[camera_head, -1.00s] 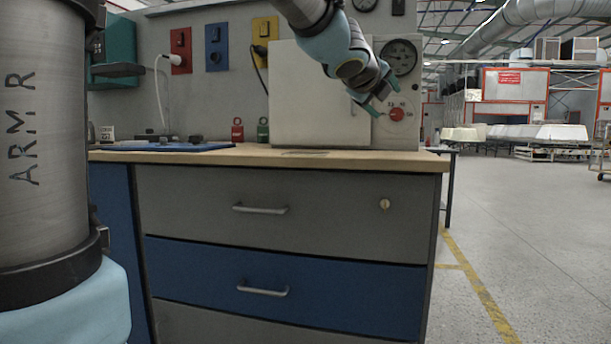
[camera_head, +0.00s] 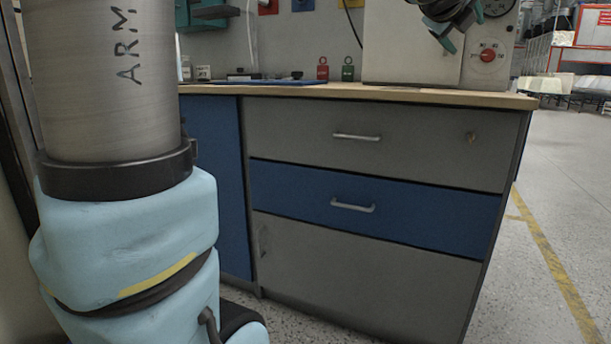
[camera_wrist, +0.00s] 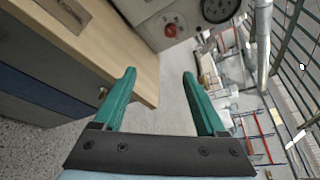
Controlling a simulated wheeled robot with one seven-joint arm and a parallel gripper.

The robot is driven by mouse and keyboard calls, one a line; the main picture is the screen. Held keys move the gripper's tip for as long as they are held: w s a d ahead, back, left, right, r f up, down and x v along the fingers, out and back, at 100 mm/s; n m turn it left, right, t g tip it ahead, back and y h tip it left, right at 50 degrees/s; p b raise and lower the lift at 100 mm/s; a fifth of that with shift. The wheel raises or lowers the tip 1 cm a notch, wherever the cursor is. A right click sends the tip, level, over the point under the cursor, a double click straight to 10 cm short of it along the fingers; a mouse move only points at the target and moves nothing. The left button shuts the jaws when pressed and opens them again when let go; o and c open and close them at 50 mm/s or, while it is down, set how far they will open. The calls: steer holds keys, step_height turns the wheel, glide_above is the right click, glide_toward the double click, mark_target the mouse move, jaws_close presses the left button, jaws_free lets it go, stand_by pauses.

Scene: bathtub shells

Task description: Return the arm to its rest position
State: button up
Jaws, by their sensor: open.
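My gripper (camera_wrist: 159,92) shows in the wrist view with its two green fingers spread apart and nothing between them. In the head view my gripper (camera_head: 446,32) is at the top right, in front of the grey-white control box (camera_head: 410,50) on the bench. Its upper part is cut off by the frame edge. My arm's large grey and light-blue link fills the left of the head view. In the wrist view the bench corner lies beyond the left finger.
A wooden-topped bench (camera_head: 400,92) with grey and blue drawers stands ahead. A blue tray (camera_head: 265,82), a red padlock (camera_head: 323,69) and a green padlock (camera_head: 348,69) are on top. A red knob (camera_head: 487,55) is on the box. Open floor (camera_head: 560,210) lies right.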

steer(key=w+a+f+m+g+y, duration=0.1)
steer(key=a+f+m+g+y, duration=0.1)
steer(key=a+f+m, duration=0.65)
steer(key=w+a+f+m+g+y, duration=0.1)
steer(key=a+f+m+y, duration=0.1)
steer(key=a+f+m, duration=0.7)
steer(key=s+a+f+m+g+y, duration=0.3)
steer(key=s+a+f+m, duration=0.4)
steer(key=a+f+m, duration=0.3)
steer(key=s+a+f+m+g+y, duration=0.3)
steer(key=s+a+f+m, duration=0.3)
steer(key=a+f+m, duration=0.45)
step_height(320, 180, up, 30)
steer(key=s+d+m+p, duration=0.1)
steer(key=p, duration=3.1)
steer(key=shift+f+g, duration=0.25)
steer(key=shift+g, duration=0.05)
steer(key=shift+c, duration=0.2)
